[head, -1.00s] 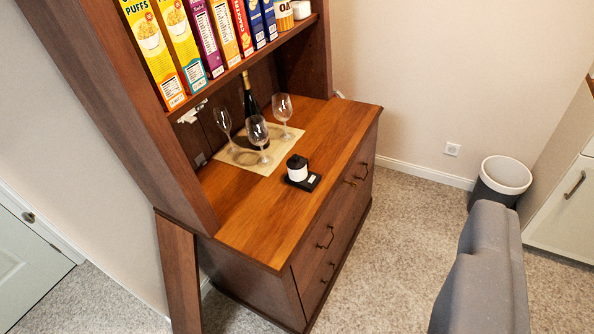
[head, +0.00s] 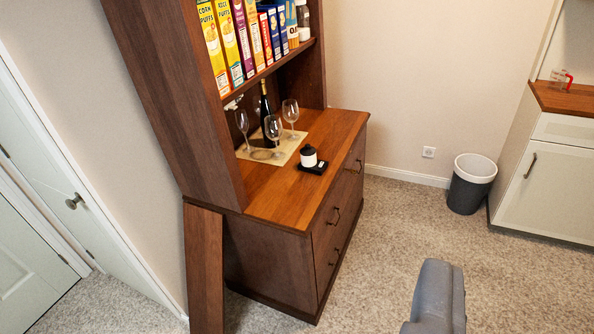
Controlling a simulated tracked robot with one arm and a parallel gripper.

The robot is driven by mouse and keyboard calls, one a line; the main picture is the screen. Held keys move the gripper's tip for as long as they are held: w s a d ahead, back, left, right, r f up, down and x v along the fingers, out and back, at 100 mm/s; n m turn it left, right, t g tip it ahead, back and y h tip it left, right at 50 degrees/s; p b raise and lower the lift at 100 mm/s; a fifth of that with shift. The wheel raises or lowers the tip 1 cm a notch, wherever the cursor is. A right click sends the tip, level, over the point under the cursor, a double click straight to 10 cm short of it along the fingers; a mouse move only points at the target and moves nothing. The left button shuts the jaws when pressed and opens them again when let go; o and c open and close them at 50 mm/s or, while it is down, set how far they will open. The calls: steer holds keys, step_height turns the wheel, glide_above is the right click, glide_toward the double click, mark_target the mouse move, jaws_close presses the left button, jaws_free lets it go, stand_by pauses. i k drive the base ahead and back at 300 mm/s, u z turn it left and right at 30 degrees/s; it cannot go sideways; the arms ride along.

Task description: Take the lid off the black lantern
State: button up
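The black lantern (head: 308,156) is small, with a black lid on top and a white body. It stands upright on a small black tray (head: 313,168) on the wooden hutch counter, near its front edge. The lid is on it. A grey part of my gripper (head: 438,298) shows at the bottom right of the head view, over the floor and well apart from the lantern. Its fingertips cannot be made out clearly, and I see nothing held.
Wine glasses (head: 274,129) and a dark bottle (head: 264,108) stand on a pale mat (head: 285,155) behind the lantern. Cereal boxes (head: 228,40) fill the shelf above. A bin (head: 470,183) and white cabinet (head: 545,185) stand right. The carpet before the hutch is clear.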

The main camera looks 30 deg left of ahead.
mark_target(307, 153)
steer(key=u, duration=0.45)
steer(key=i, duration=1.55)
steer(key=z, duration=0.4)
steer(key=i, duration=1.1)
steer(key=z, duration=0.3)
